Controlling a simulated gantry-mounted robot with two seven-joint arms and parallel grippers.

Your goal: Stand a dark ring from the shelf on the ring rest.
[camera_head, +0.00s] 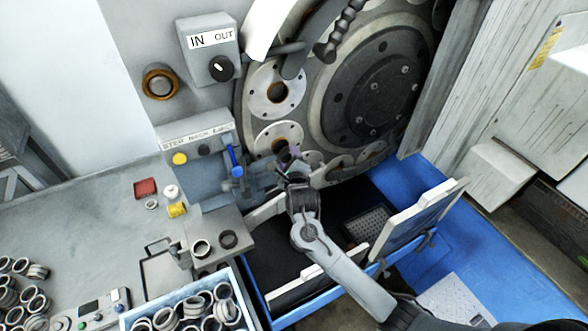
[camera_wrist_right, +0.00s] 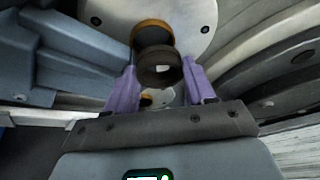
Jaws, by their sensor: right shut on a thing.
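My right gripper (camera_head: 292,156) is in front of the machine's round plates, and its purple fingers also show in the right wrist view (camera_wrist_right: 160,88). It is shut on a dark ring (camera_wrist_right: 159,66), held between the fingertips with its opening facing the camera. Behind the ring is a pale disc (camera_wrist_right: 190,22) with a brown-rimmed hole; I cannot tell whether the ring touches it. I cannot make out the ring rest for certain. My left gripper is not in view.
A grey control box (camera_head: 197,150) with a blue lever (camera_head: 236,160) stands close left of my right gripper. A crate (camera_head: 246,301) of rings and several loose rings are at lower left. An open bin with pale flaps (camera_head: 420,218) lies below.

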